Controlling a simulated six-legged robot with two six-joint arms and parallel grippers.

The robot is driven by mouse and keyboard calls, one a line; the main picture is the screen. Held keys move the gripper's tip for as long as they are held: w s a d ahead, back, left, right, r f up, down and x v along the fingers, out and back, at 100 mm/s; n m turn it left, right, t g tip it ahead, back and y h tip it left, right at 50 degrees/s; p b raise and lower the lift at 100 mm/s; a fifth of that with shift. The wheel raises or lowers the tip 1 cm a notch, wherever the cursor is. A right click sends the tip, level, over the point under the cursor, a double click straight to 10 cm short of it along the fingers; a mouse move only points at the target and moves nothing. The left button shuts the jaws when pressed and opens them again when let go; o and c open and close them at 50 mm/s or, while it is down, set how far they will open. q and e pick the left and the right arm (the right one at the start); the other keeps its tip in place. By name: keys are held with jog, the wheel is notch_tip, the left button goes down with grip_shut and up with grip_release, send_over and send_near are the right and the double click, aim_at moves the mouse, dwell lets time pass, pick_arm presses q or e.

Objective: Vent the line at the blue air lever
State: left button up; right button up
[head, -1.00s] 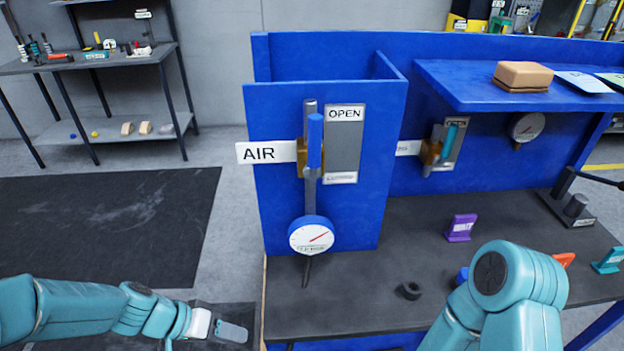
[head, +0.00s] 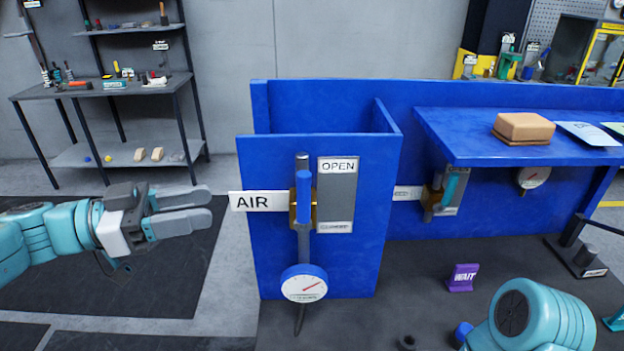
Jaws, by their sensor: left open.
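The blue air lever (head: 303,196) stands upright on a brass valve body (head: 293,210) on the front of the blue panel (head: 262,170). A white AIR label (head: 250,201) is to its left. A grey plate (head: 337,195) reading OPEN at its top is to its right; the lower word is too small to read. A white gauge (head: 304,284) with a red needle sits below on the same pipe. My left gripper (head: 208,208) is open and empty, left of the AIR label and apart from the lever. My right gripper is out of view; only part of that arm shows at the lower right.
A second valve with a teal lever (head: 450,188) and another gauge (head: 533,177) are under the blue shelf (head: 460,133). A tan block (head: 523,128) lies on the shelf. A purple WAIT sign (head: 463,277) stands on the dark bench (head: 400,280). A tool rack (head: 110,90) is at the back left.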

aim_at(305, 188)
pick_arm(q)
jog(key=p+x, duration=0.5)
jog(key=x, duration=1)
jog(key=shift+w+d+r+p, duration=0.1)
jog(key=shift+r+p, duration=0.05)
jog(key=shift+p, duration=0.2)
jog(key=shift+d, duration=0.3)
jog(key=shift+w+d, duration=0.2)
jog(key=shift+w, duration=0.1)
jog(key=shift+s+a, duration=0.1)
jog(key=shift+a, duration=0.05)
jog(key=shift+c, duration=1.2)
grip_shut()
